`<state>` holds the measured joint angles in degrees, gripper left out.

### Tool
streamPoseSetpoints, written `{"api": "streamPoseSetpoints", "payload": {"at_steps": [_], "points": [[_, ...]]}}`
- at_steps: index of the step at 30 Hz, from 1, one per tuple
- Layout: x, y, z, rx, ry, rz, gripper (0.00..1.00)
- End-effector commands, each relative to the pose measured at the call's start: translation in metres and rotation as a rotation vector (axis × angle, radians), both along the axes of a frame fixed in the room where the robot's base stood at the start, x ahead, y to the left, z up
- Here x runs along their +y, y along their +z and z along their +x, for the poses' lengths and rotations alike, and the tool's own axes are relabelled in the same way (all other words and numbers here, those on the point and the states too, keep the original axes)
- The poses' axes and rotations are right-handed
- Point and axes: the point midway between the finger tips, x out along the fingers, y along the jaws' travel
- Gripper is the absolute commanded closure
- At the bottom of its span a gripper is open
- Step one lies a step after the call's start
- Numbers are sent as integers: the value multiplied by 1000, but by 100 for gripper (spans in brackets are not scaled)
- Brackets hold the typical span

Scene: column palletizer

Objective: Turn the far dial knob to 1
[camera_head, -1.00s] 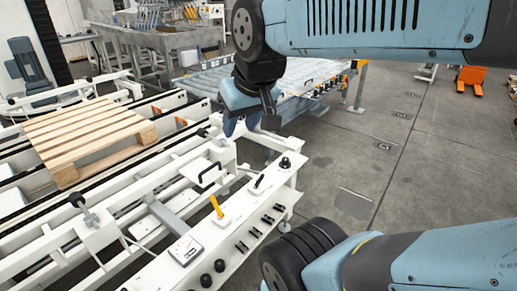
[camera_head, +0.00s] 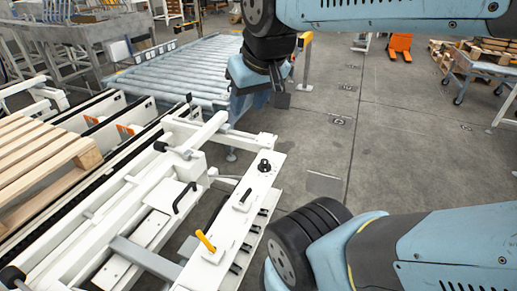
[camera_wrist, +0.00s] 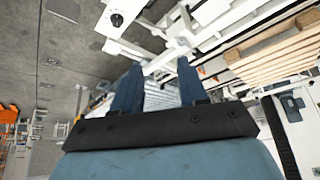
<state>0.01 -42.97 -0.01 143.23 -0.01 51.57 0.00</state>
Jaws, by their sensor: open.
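The far dial knob (camera_head: 264,166) is a small black round knob on a pale disc. It sits at the far end of the long white control panel (camera_head: 222,229). In the wrist view the dial (camera_wrist: 117,19) shows near the top, upside down. My gripper (camera_head: 262,102) hangs beyond the panel's far end in the head view, apart from the dial. In the wrist view my gripper (camera_wrist: 157,68) has its two blue fingers spread with nothing between them. Which number the dial points at is too small to read.
The panel also carries a black handle (camera_head: 243,197), a yellow-orange lever (camera_head: 205,240) and several black switches along its right edge. A wooden pallet (camera_head: 86,156) lies on the left conveyor. A roller conveyor (camera_head: 180,70) stands behind.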

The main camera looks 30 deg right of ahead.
Motion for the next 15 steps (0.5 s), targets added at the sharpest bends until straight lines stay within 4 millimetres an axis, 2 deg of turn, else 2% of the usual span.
{"api": "streamPoseSetpoints", "payload": {"at_steps": [8,11,15], "points": [[0,0,0,0,0,0,57],[0,0,1,2,-4,2,49],[-3,-2,12,19,-47,24,37]]}}
